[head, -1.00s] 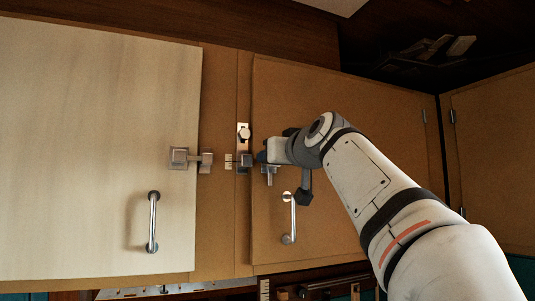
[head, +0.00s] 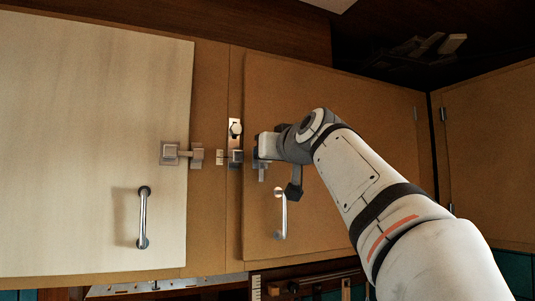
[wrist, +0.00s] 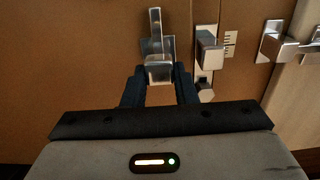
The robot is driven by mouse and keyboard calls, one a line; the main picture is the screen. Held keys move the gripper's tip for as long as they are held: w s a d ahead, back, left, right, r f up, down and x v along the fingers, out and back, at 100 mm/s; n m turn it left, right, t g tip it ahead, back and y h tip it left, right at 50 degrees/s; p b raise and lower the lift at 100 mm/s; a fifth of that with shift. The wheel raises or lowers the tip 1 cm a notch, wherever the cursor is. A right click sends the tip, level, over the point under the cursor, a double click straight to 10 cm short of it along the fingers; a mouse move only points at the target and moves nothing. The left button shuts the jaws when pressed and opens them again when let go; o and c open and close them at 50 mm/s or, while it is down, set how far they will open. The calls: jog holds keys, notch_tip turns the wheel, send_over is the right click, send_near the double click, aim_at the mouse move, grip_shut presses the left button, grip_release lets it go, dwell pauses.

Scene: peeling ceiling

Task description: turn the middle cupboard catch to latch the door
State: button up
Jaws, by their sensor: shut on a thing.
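The middle cupboard catch (wrist: 156,45) is metal and sits on the brown door (head: 330,130). In the wrist view its block is between my gripper's dark fingers (wrist: 159,82), which are shut on it. Its bar extends upward in that view, away from my gripper, and does not reach across to the metal keeper (wrist: 208,52) beside it. In the head view the catch (head: 261,170) shows partly below my gripper (head: 262,150), with its bar hanging down. The keeper (head: 236,157) is just left, on the frame. My gripper hides the rest of the catch.
A pale door (head: 80,130) at left has its own catch (head: 171,153), lying across toward the frame. A plate with a round knob (head: 235,129) sits above the keeper. Handles (head: 143,217) and (head: 280,213) stick out below. Another brown door (head: 490,150) is at right.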

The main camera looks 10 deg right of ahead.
jog(key=shift+d+f+m+p, duration=0.1)
jog(key=shift+m+p, duration=0.6)
jog(key=shift+m, duration=2.25)
jog(key=shift+d+f+m+p, duration=0.15)
jog(key=shift+m+p, duration=0.6)
jog(key=shift+m, duration=2.15)
jog(key=shift+d+f+m+p, duration=0.1)
jog(key=shift+m+p, duration=0.6)
jog(key=shift+m, duration=2.25)
jog(key=o, duration=1)
